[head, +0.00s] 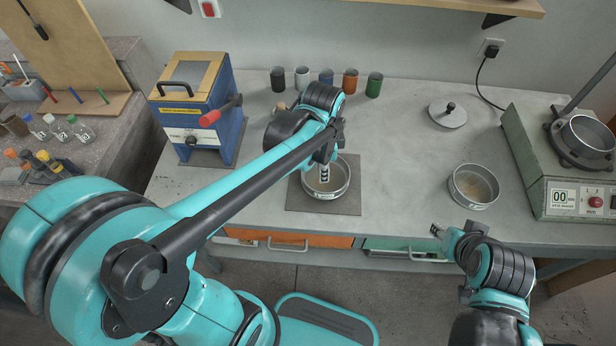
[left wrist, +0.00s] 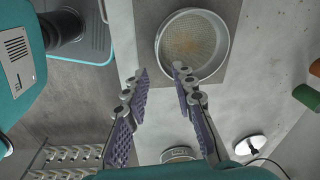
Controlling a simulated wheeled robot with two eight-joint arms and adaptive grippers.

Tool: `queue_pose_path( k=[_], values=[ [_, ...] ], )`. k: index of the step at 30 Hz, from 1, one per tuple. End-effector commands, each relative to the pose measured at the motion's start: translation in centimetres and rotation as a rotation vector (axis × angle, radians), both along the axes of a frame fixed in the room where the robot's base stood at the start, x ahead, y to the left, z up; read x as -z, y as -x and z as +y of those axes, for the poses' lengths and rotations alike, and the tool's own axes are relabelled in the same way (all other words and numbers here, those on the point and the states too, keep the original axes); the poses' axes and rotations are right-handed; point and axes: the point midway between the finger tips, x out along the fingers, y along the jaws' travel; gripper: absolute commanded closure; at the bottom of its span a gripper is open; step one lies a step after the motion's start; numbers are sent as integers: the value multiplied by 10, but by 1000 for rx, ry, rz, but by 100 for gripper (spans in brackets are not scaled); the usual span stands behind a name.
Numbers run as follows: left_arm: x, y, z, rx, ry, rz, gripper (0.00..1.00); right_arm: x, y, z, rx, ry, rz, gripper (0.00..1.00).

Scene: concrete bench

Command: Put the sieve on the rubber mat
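A round metal sieve (head: 340,190) sits on the dark rubber mat (head: 300,200) at the middle of the bench. My left gripper (head: 324,177) is over the sieve in the head view. In the left wrist view its two fingers (left wrist: 160,72) are spread with nothing between them, apparently above the sieve's rim. The arm hides part of the sieve. My right gripper (head: 437,230) is by the bench's front edge, too small to tell open from shut.
A second round sieve or pan (head: 473,186) stands to the right, a lid with a knob (head: 447,115) behind it. A green shaker (head: 560,180) is far right, a blue machine (head: 200,110) left. Several coloured cups (head: 325,80) line the back. Bench between mat and second sieve is clear.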

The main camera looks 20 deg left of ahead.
Motion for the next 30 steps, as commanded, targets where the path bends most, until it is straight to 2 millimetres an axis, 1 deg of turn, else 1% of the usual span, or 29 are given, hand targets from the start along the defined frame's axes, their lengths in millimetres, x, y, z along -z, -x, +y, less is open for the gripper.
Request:
queue_pose_path(
  k=[1,6,9,12,15,20,30],
  values=[
    [-8,12,5,-89,15,-42,74,0,0,0,0,0,0,60],
    [-30,46,21,-481,116,-223,74,0,0,0,0,0,0,60],
    [-36,63,29,-689,198,-317,74,0,0,0,0,0,0,60],
    [-37,75,34,-854,278,-387,74,0,0,0,0,0,0,60],
    [-38,82,38,-965,341,-433,74,0,0,0,0,0,0,60],
    [-38,86,40,-1039,386,-460,74,0,0,0,0,0,0,60],
    [-38,86,40,-1042,388,-461,74,0,0,0,0,0,0,60]
  ],
)
